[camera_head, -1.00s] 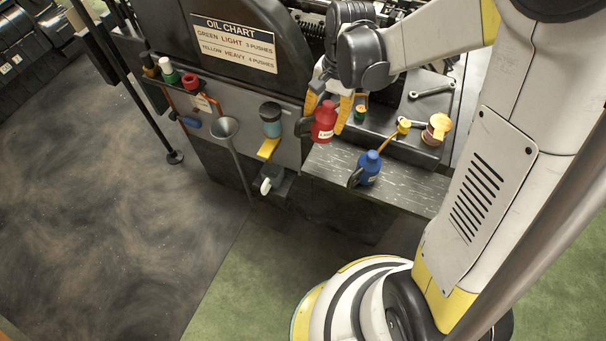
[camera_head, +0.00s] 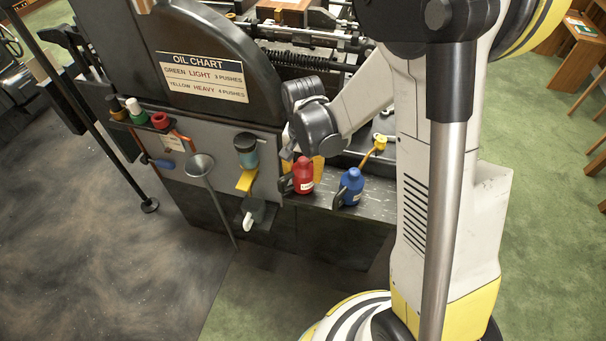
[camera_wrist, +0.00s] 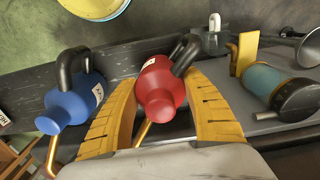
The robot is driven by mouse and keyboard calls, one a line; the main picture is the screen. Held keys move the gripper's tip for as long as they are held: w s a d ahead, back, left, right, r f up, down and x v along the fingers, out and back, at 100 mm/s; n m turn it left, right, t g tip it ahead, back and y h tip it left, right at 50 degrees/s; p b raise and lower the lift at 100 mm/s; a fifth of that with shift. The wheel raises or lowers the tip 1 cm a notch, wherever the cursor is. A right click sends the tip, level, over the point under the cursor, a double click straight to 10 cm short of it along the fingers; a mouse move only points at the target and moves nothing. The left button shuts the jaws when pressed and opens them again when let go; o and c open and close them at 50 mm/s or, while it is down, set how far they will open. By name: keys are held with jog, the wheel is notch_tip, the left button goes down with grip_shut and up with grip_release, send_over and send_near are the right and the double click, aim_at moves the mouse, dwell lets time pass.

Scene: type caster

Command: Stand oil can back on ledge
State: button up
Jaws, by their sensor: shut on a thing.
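The red oil can (camera_head: 303,178) has a dark handle and a pale label. It stands about upright at the left end of the dark ledge (camera_head: 376,206), low over it; I cannot tell whether its base touches. My gripper (camera_head: 306,166) is shut on it from behind. In the wrist view the red can (camera_wrist: 160,85) sits between the yellow fingers of my gripper (camera_wrist: 163,78), and its base is hidden. A blue oil can (camera_head: 351,185) stands to its right on the ledge, and the blue can also shows in the wrist view (camera_wrist: 72,102).
A teal jar (camera_head: 246,152) with a dark top and a grey funnel (camera_head: 200,168) are on the machine's front, left of the ledge. A rack (camera_head: 150,128) with small bottles is further left. A yellow-tipped spout (camera_head: 378,145) rises behind the blue can.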

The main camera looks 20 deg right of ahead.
jog(key=o, duration=1.3)
jog(key=shift+f, duration=0.1)
notch_tip(320, 180, up, 12)
jog(key=p, duration=0.4)
jog(key=shift+s+p, duration=0.1)
jog(key=shift+p, duration=0.2)
jog(key=s+r+n+t, duration=0.7)
jog(key=s+r, duration=0.5)
jog(key=shift+s, duration=0.25)
